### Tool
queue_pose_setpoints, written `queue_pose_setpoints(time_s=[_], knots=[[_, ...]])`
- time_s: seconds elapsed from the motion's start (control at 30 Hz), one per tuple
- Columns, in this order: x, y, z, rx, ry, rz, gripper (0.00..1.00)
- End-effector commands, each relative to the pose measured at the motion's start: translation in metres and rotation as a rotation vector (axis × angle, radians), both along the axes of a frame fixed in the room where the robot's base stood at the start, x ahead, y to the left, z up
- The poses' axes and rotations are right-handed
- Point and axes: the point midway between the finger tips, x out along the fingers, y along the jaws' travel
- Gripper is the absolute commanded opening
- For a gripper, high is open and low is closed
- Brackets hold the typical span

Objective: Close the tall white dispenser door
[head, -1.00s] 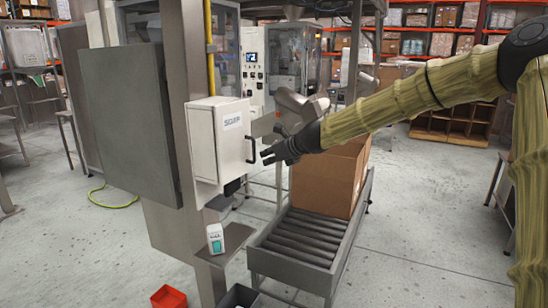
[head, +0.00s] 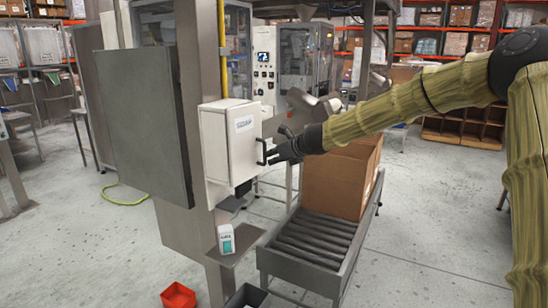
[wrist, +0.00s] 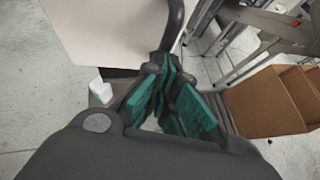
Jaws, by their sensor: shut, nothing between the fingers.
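The white dispenser (head: 218,150) is a box fixed to the grey column. Its white door (head: 245,140) carries a label and a black handle (head: 262,152) on its right edge. I cannot tell how far the door stands from the box. My gripper (head: 271,156) is shut and empty, right beside the handle, at about its height. In the wrist view my gripper (wrist: 172,92) shows teal finger pads just below the black handle (wrist: 173,22), with the white door (wrist: 110,30) to the left. Whether the fingers touch the handle is unclear.
A large grey panel (head: 150,122) is left of the dispenser. A cardboard box (head: 340,180) stands on a roller conveyor (head: 310,240) right of it. A small white bottle (head: 226,238) rests on a shelf below. A red bin (head: 178,296) is on the floor. Open floor lies to the right.

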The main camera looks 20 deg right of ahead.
Motion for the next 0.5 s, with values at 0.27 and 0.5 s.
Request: queue_pose_setpoints(time_s=[0.27, 0.5], knots=[[0.017, 0.001, 0.001, 0.0, 0.001, -0.001, 0.0], [0.018, 0.001, 0.0, 0.001, 0.0, 0.0, 0.0]])
